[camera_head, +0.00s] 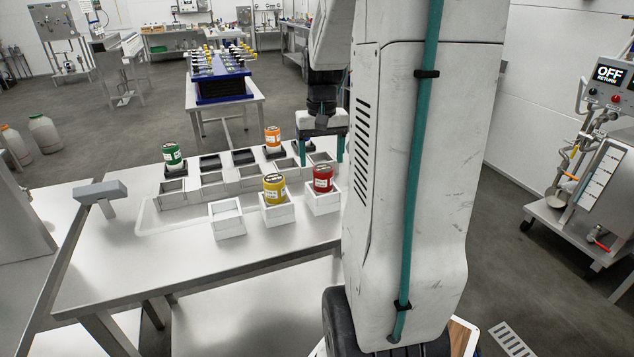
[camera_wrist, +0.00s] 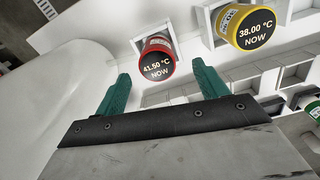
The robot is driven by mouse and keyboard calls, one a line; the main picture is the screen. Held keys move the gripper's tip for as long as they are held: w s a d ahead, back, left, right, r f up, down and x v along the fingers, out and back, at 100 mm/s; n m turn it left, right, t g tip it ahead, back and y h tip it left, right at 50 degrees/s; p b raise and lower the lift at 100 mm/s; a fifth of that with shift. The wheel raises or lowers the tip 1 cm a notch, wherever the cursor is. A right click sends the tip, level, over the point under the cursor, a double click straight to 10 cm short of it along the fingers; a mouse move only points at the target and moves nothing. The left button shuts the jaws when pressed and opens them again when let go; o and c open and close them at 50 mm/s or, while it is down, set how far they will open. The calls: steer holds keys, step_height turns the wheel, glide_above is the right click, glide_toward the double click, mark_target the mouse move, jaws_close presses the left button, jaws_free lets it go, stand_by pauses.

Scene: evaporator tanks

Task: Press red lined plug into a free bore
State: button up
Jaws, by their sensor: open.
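The red plug (camera_head: 322,178) stands upright in a white square box (camera_head: 323,203) at the front right of the bench. In the wrist view the red plug (camera_wrist: 157,58) shows a round dark top reading 41.50 °C. My gripper (camera_head: 321,152) points down just behind it, over the back rows; its two green fingers are apart. In the wrist view my gripper (camera_wrist: 161,76) has nothing between its fingers, and the red plug lies beyond the fingertips. A grey rack (camera_head: 215,186) of square compartments holds several that look empty.
A yellow plug (camera_head: 274,187) sits in the box left of the red one; an empty white box (camera_head: 227,221) is farther left. A green plug (camera_head: 172,155) and an orange plug (camera_head: 272,139) stand at the back. A grey T-shaped piece (camera_head: 101,192) is on the bench's left.

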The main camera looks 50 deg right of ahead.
mark_target(323, 168)
step_height(323, 168, down, 6)
steer(key=shift+s+d+f, duration=0.1)
steer(key=shift+s+d, duration=0.05)
steer(key=c, duration=1.2)
